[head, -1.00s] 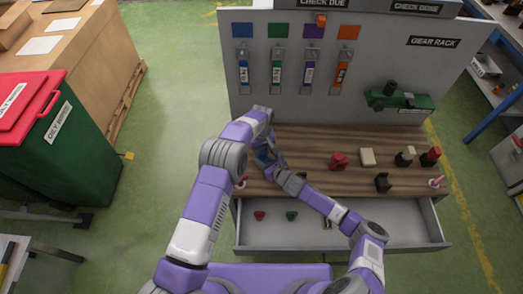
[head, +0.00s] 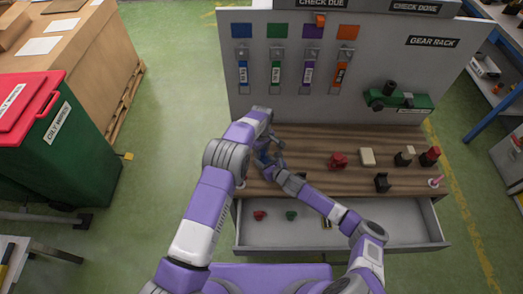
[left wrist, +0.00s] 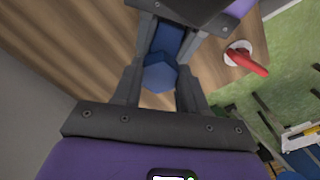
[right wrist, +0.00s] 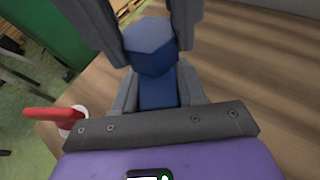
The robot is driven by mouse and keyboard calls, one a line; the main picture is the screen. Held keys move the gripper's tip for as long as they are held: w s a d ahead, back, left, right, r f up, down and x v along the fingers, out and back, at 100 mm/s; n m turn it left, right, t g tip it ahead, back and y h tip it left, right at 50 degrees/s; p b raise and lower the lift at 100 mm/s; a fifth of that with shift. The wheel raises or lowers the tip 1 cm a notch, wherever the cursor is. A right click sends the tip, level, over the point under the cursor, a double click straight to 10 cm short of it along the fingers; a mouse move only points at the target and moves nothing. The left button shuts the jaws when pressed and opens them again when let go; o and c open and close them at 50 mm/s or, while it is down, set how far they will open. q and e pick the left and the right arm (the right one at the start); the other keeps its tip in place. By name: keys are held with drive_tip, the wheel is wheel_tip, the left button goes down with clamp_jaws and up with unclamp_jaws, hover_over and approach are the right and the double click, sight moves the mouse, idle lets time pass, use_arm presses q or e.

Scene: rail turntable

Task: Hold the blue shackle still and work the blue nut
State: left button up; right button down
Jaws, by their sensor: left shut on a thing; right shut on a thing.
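The blue nut, a hexagonal block, shows in the left wrist view (left wrist: 160,76) and the right wrist view (right wrist: 151,46). My left gripper (left wrist: 160,88) is shut on it, with one finger on each side. The blue shackle shows as a blue bar in the right wrist view (right wrist: 158,90) and behind the nut in the left wrist view (left wrist: 167,40). My right gripper (right wrist: 158,84) is shut on the shackle. The two grippers face each other above the left of the wooden bench (head: 310,145). In the head view, my arms hide most of both parts.
A red lever on a white base (left wrist: 240,54) stands close by. Red (head: 338,161), cream and black blocks stand on the right of the bench. An open drawer (head: 390,222) in front holds small parts. Behind is a grey panel (head: 260,110) with hanging coloured tags.

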use_arm(q)
drive_tip(key=shift+r, duration=1.7)
drive_tip(key=shift+r, duration=2.35)
use_arm(e)
drive_tip(key=c, duration=0.6)
unclamp_jaws()
drive_tip(key=shift+o, duration=0.2)
drive_tip(key=v, duration=1.2)
